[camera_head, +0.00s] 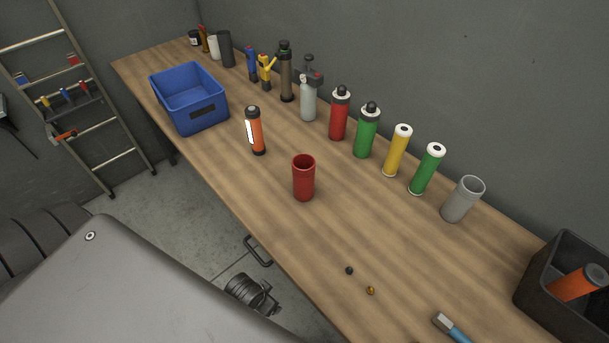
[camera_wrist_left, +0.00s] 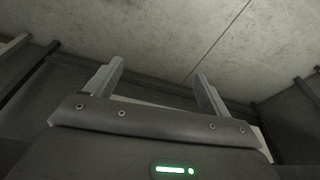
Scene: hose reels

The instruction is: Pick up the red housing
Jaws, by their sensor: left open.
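The red housing (camera_head: 303,180) is an open-topped red cylinder. It stands upright on the wooden workbench (camera_head: 300,250), near the middle of the head view and apart from its neighbours. My left gripper (camera_wrist_left: 158,69) shows in the left wrist view, its two fingers spread wide with nothing between them. I cannot make out the left gripper in the head view. My right gripper is in neither view.
An orange-and-black cylinder (camera_head: 256,132) and a blue bin (camera_head: 190,98) stand left of the housing. Several bottles and tubes line the wall, including a red bottle (camera_head: 340,115) and a grey cup (camera_head: 462,199). A dark bin (camera_head: 535,297) is at right. Bench around the housing is clear.

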